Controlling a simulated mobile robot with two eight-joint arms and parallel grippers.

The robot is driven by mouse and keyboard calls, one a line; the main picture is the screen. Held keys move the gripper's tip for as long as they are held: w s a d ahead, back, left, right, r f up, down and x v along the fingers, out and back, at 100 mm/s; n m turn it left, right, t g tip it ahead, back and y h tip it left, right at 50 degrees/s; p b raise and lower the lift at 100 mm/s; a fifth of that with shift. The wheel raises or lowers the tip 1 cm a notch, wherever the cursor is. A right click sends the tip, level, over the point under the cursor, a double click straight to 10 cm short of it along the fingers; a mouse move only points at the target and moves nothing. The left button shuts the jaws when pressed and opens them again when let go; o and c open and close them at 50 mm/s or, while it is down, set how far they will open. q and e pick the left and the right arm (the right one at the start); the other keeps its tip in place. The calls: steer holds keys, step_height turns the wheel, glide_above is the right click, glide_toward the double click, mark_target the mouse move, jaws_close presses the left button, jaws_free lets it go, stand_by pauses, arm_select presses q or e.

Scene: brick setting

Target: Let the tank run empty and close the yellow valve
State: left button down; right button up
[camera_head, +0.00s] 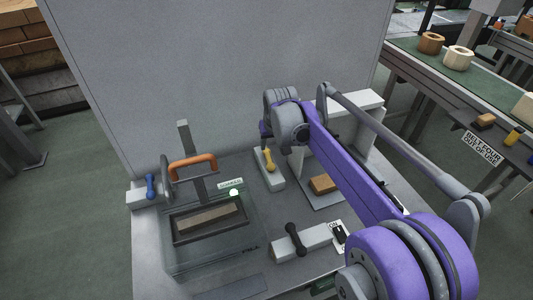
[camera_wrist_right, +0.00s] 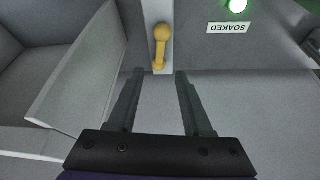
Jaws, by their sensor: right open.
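The yellow valve (camera_head: 268,160) has a round-ended handle on a pale block in the middle of the bench. It also shows in the right wrist view (camera_wrist_right: 161,45), just beyond the fingertips. My right gripper (camera_wrist_right: 158,80) is open and empty, with its two fingers apart and the valve handle lined up with the gap between them. In the head view its fingers (camera_head: 265,132) are mostly hidden behind the wrist. The clear-walled tank (camera_head: 160,250) stands at the front left of the bench. A brown brick (camera_head: 208,217) lies low inside; I cannot tell the water level.
A lit green lamp (camera_head: 234,193) sits by the SOAKED label (camera_head: 230,184). An orange handle (camera_head: 192,167) rises above the tank. A blue valve (camera_head: 150,187) is at left, a black lever (camera_head: 295,240) at front. Another brick (camera_head: 323,184) lies under a white frame at right.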

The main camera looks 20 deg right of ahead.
mark_target(268, 157)
steer(key=x, duration=1)
steer(key=shift+s, duration=0.1)
steer(key=shift+a, duration=0.1)
jaws_close()
